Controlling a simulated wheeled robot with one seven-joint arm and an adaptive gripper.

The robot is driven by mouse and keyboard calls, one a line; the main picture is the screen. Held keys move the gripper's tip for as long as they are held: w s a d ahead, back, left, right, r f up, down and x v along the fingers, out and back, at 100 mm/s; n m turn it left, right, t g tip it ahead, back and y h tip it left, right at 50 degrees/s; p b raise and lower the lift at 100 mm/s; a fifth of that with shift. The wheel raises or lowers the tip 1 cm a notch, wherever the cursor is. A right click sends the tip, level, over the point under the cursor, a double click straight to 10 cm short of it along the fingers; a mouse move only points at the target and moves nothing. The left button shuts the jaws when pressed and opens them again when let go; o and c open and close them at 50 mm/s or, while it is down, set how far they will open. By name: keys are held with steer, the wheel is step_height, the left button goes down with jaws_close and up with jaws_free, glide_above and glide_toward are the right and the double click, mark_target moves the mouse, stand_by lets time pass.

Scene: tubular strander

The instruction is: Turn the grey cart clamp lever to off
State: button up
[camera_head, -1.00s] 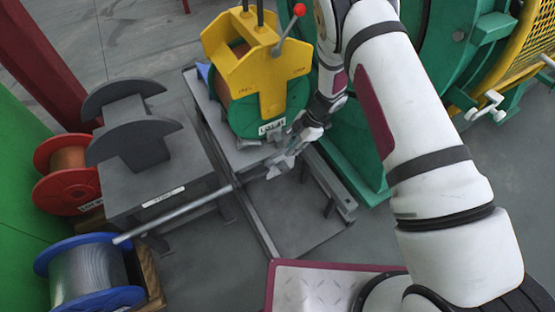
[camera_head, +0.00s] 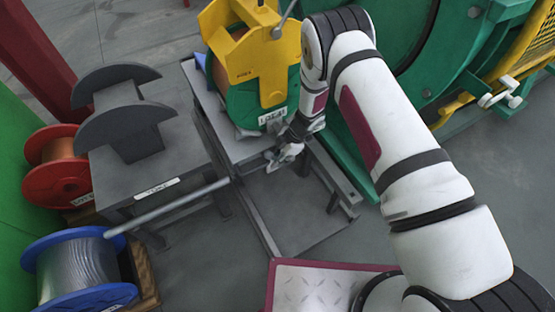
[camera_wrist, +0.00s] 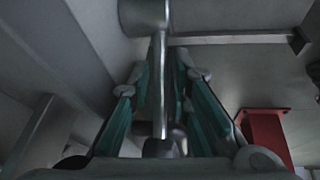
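The grey cart (camera_head: 206,98) stands in the middle of the head view. Its flat deck bears the green reel (camera_head: 250,101) under a yellow frame. My gripper (camera_head: 280,160) is low beside the cart's near right end, just below the reel. In the wrist view, a thin grey bar (camera_wrist: 159,85), which looks like the clamp lever, runs from a round grey hub (camera_wrist: 145,14) down between the teal fingers of my gripper (camera_wrist: 162,85). A dark rounded end shows at its bottom. The fingers lie close on both sides; whether they press on it is unclear.
A long grey rod (camera_head: 170,207) sticks out from the cart towards the lower left. A grey stand (camera_head: 150,170) is left of the cart, with a red reel (camera_head: 57,170) and a blue-flanged reel (camera_head: 78,272) beyond. A green machine (camera_head: 430,60) stands on the right.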

jaws_close()
steer(key=shift+s+a+f+t+h+p, duration=0.25)
steer(key=shift+a+t+h+p, duration=0.2)
steer(key=shift+h+p, duration=0.25)
steer(key=shift+s+f+t+h+p, duration=0.1)
steer(key=shift+f+t+h+p, duration=0.3)
steer(key=shift+h, duration=0.2)
jaws_free()
steer(key=shift+r, duration=0.15)
